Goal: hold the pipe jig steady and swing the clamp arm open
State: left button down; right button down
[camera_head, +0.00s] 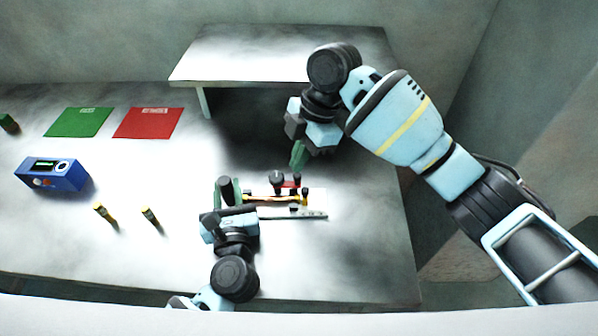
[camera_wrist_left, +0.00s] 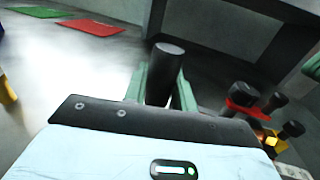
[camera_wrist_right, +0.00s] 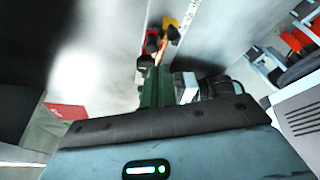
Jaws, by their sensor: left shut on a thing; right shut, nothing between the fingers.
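The pipe jig (camera_head: 318,197) lies on the table right of my left gripper, with a pale base, a long yellow bar (camera_head: 270,199), a red part (camera_head: 291,184) and several black knobs. My left gripper (camera_head: 226,190) is shut on an upright black cylindrical handle at the jig's left end; the handle (camera_wrist_left: 165,75) stands between its green fingers in the left wrist view. My right gripper (camera_head: 298,153) is shut and empty, behind and above the jig, apart from it. In the right wrist view the jig's red part (camera_wrist_right: 150,46) shows beyond the fingertips. I cannot tell the clamp arm's exact angle.
A raised white shelf (camera_head: 285,50) stands at the back, near my right arm. A green mat (camera_head: 80,122), a red mat (camera_head: 148,122), a blue device (camera_head: 52,174) and two yellow-and-black cylinders (camera_head: 105,215) (camera_head: 152,219) are to the left. The table between them is clear.

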jog(key=shift+w+r, duration=0.3)
jog(key=shift+r, duration=0.55)
jog(key=shift+w+r, duration=0.25)
jog(key=shift+r, duration=0.65)
jog(key=shift+w+r, duration=0.3)
jog(key=shift+r, duration=0.55)
pick_arm(q)
jog(key=c, duration=1.1)
grip_release()
jog(key=shift+o, duration=0.2)
jog(key=v, duration=0.7)
jog(key=shift+s+d, duration=0.1)
jog(key=shift+s, duration=0.15)
